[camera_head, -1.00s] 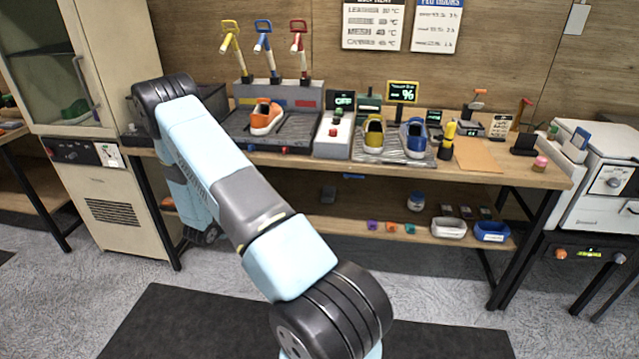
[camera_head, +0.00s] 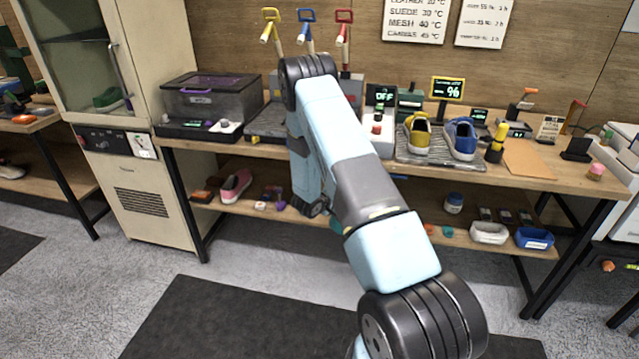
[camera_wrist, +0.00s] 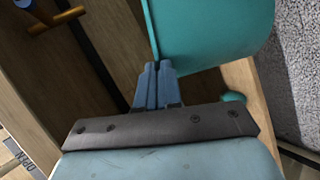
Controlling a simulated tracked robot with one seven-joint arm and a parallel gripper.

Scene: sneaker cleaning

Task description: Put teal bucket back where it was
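The teal bucket (camera_wrist: 215,35) fills the top middle of the wrist view, close to my gripper, with only part of it in frame. My gripper (camera_wrist: 155,68) has its two blue fingers close together at the bucket's left edge, and they look shut on its thin wall. In the head view a sliver of teal (camera_head: 336,223) shows behind my arm near the lower shelf. My gripper is hidden behind the arm there.
The bench (camera_head: 560,178) holds a yellow shoe (camera_head: 418,135), a blue shoe (camera_head: 461,138) and a clear-sided box (camera_head: 212,98). The lower shelf (camera_head: 400,222) holds a pink shoe (camera_head: 236,186), a white bin (camera_head: 488,233) and a blue bin (camera_head: 534,238).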

